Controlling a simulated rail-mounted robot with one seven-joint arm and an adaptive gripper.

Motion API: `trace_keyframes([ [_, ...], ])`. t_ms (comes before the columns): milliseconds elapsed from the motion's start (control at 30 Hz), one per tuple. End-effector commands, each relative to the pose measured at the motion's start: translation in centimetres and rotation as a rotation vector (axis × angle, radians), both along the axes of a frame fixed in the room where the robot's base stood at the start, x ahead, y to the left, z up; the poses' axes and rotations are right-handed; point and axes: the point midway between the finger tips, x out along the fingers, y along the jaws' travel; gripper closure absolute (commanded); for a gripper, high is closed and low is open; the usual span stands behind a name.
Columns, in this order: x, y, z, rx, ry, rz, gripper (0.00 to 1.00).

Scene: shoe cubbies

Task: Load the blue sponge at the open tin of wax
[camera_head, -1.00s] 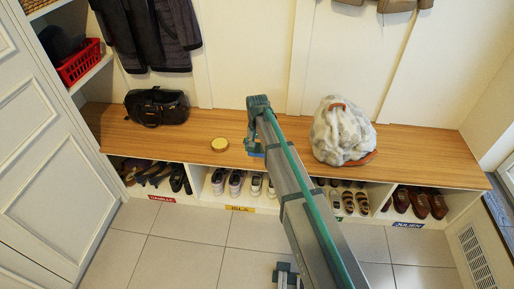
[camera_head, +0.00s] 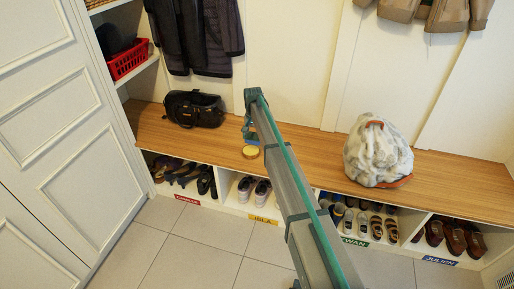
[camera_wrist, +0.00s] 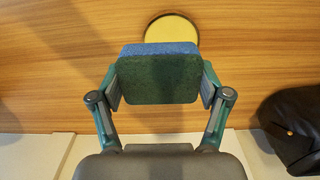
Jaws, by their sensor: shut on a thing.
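My gripper (camera_wrist: 160,86) is shut on the blue sponge (camera_wrist: 160,48), one finger on each side. The sponge has a dark green face (camera_wrist: 157,80) towards the wrist camera, and a strip of blue shows beyond it. The round tin of wax (camera_wrist: 172,28) shows yellow inside a dark rim in the wrist view. The sponge hides its near part, and I cannot tell whether they touch. In the head view, the tin (camera_head: 250,152) sits on the wooden bench top, directly below my gripper (camera_head: 251,134).
A black handbag (camera_head: 194,108) lies on the bench (camera_head: 310,160) to the left. A pale fluffy bag (camera_head: 377,152) stands to the right. Shoes fill labelled cubbies below. A dark jacket (camera_head: 205,35) hangs above, and a red basket (camera_head: 128,58) sits on a shelf.

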Motion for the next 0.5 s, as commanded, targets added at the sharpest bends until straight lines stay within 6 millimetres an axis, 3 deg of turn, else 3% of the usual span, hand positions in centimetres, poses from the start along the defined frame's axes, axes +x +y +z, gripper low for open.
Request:
trace_keyframes([
  [100,1.4,0.4,0.0,-0.001,0.001,-0.019,0.52],
  [500,1.3,0.4,-2.1,0.0,0.002,-0.043,0.52],
])
